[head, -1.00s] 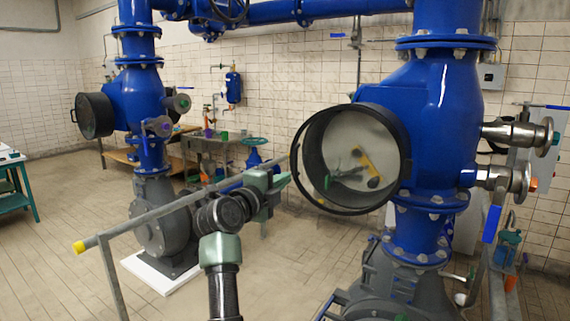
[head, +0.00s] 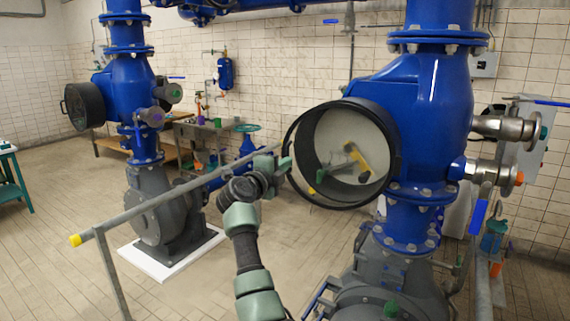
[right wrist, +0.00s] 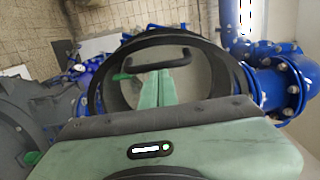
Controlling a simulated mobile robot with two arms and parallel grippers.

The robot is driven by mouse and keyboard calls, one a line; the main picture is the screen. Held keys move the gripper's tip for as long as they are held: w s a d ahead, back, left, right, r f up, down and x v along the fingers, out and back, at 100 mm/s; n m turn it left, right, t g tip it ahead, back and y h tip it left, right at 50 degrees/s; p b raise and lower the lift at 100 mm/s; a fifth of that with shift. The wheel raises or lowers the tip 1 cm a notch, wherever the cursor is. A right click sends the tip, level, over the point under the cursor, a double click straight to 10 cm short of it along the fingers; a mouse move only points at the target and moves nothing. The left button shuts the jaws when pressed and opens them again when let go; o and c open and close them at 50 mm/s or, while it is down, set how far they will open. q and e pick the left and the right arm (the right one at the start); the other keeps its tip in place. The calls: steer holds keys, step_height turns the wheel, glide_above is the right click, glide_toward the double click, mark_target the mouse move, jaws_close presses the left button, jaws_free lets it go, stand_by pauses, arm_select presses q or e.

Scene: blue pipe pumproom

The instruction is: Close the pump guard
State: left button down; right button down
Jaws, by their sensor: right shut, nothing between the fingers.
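The pump guard (head: 393,165) is a round black drum on the side of the large blue pump pipe (head: 433,95). Its round face points left and towards me, showing a pale inside with yellow and dark green parts. A thin dark rim or handle curves at its left edge. In the right wrist view the guard's ring (right wrist: 234,80) surrounds a dark bar handle (right wrist: 160,54). My right gripper (head: 287,164) is shut and empty at the guard's left edge; I cannot tell if it touches. In the wrist view its fingertips (right wrist: 160,73) lie just below the handle. My left gripper is out of view.
A second blue pump with a similar black guard (head: 83,106) stands at the left. Valves (head: 508,128) stick out at the right. The tiled floor at the left is mostly clear.

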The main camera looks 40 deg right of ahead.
steer(key=shift+m+g, duration=0.6)
steer(key=shift+g, duration=0.3)
steer(key=w+d+b, duration=0.2)
steer(key=d, duration=0.1)
steer(key=w+d+b, duration=0.2)
steer(key=d, duration=0.1)
steer(key=shift+w, duration=0.4)
steer(key=shift+w+d+r, duration=0.25)
steer(key=shift+w+d, duration=0.05)
steer(key=shift+d, duration=0.25)
